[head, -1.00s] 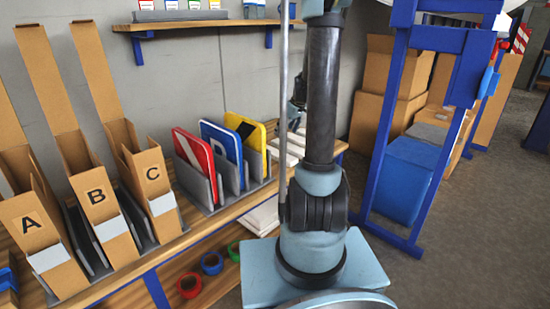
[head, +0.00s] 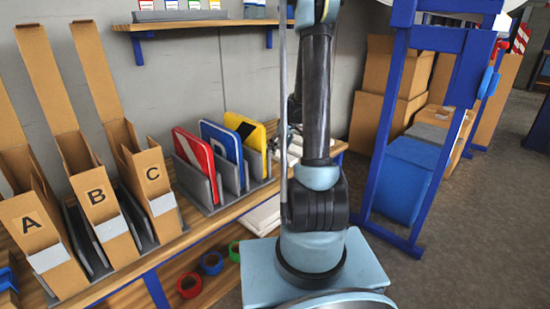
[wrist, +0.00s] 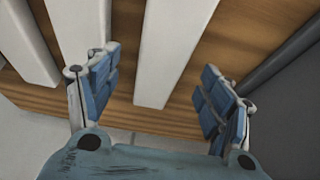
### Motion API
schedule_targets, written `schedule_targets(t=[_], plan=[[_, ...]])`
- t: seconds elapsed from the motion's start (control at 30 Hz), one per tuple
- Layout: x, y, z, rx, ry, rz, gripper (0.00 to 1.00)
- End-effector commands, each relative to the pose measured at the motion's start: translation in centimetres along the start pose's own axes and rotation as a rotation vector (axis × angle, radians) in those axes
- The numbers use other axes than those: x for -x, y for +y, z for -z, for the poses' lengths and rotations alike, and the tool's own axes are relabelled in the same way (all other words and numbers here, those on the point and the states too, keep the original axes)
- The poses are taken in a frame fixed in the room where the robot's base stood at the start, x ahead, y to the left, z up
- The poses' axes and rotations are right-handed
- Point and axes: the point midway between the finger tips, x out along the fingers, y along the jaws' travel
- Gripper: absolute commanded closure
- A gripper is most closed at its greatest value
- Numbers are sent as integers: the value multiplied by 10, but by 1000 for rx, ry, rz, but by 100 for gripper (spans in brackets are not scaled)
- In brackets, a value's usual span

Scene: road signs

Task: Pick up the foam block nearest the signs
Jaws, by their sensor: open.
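Three white foam blocks lie side by side on the wooden bench in the wrist view. The block nearest the sign rack (wrist: 172,50) shows between the fingers of my gripper (wrist: 161,62). My gripper is open, with a blue-padded finger on either side and bare wood showing between each finger and the block. The other blocks are the middle one (wrist: 88,40) and the far left one (wrist: 25,40). In the head view, red (head: 194,158), blue (head: 219,142) and yellow (head: 245,131) signs stand in a grey rack (head: 207,204). My arm hides most of the blocks there.
A dark grey wall, apparently the rack's side (wrist: 285,80), stands close to the right finger. Cardboard boxes A (head: 30,224), B (head: 98,197) and C (head: 153,174) stand at left. A blue frame (head: 445,130) stands right of my arm.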

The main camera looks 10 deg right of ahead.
Motion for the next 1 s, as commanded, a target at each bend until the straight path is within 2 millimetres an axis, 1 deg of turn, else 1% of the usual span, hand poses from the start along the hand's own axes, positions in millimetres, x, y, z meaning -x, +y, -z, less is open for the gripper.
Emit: schedule_targets(t=[0.1,0.3,0.4,0.63,0.67,0.7,0.77,0.83,0.87,1.0], plan=[[-16,-3,1,2,0,0,27],[-34,-3,1,1,0,0,27],[-37,-3,1,1,0,0,27],[-38,-3,1,1,0,0,27],[-38,-3,1,1,0,0,29],[-38,-3,1,0,0,0,38],[-38,-3,1,0,0,0,47],[-37,-3,1,0,0,0,59],[-37,-3,1,0,0,0,62],[-37,-3,1,0,0,0,62]])
